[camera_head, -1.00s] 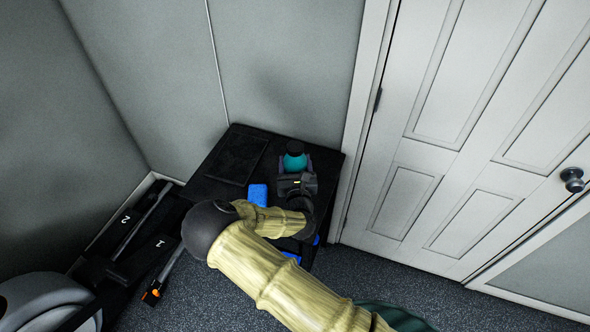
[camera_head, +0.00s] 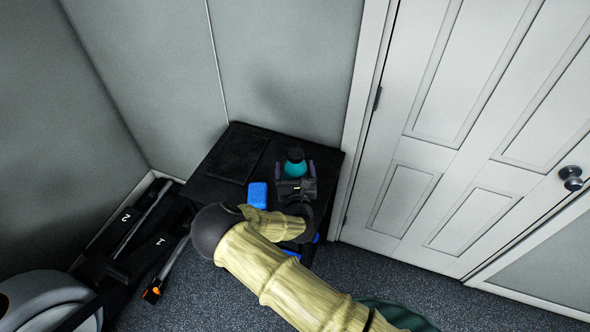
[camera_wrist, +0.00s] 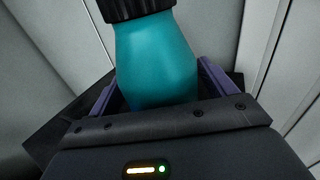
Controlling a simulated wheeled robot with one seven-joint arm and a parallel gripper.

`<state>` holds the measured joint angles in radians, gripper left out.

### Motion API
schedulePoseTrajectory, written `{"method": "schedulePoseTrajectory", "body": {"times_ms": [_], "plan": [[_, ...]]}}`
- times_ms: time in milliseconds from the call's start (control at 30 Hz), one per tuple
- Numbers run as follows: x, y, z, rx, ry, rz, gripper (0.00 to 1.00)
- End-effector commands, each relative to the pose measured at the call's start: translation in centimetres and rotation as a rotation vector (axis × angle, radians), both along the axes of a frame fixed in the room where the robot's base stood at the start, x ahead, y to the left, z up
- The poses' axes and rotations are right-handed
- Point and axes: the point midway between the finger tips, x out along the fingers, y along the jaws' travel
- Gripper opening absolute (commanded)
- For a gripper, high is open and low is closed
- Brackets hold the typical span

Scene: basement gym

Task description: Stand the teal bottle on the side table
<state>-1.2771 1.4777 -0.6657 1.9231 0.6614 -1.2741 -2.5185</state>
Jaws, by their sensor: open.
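The teal bottle (camera_head: 295,168) has a dark cap and is upright at the right part of the black side table (camera_head: 212,188). In the wrist view the bottle (camera_wrist: 156,62) fills the middle, with its black ribbed cap cut off at the top edge. My gripper (camera_head: 294,172) is open, with a purple finger on each side of the bottle. The wrist view shows narrow gaps between the fingers and the bottle. The bottle's base is hidden behind my gripper, so its contact with the tabletop cannot be seen.
A blue block (camera_head: 258,194) lies on the table left of my gripper. A dark flat square (camera_head: 238,158) covers the table's back left. Walls stand close behind, and a white door (camera_head: 470,130) is at right. Black gym equipment (camera_head: 140,235) stands at left.

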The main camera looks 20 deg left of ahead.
Motion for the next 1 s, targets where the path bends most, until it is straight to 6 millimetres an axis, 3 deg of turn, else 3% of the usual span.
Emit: {"method": "schedulePoseTrajectory", "body": {"times_ms": [167, 267, 800, 1000], "plan": [[0.0, 0.0, 0.5, 0.0, 0.0, 0.0, 0.83], [-1.0, -0.3, 0.1, 0.0, 0.001, 0.0, 0.83], [-9.6, -3.6, 0.0, -0.002, 0.002, 0.001, 0.83], [-11.2, -4.2, 0.2, 0.0, 0.0, 0.001, 0.83]]}}
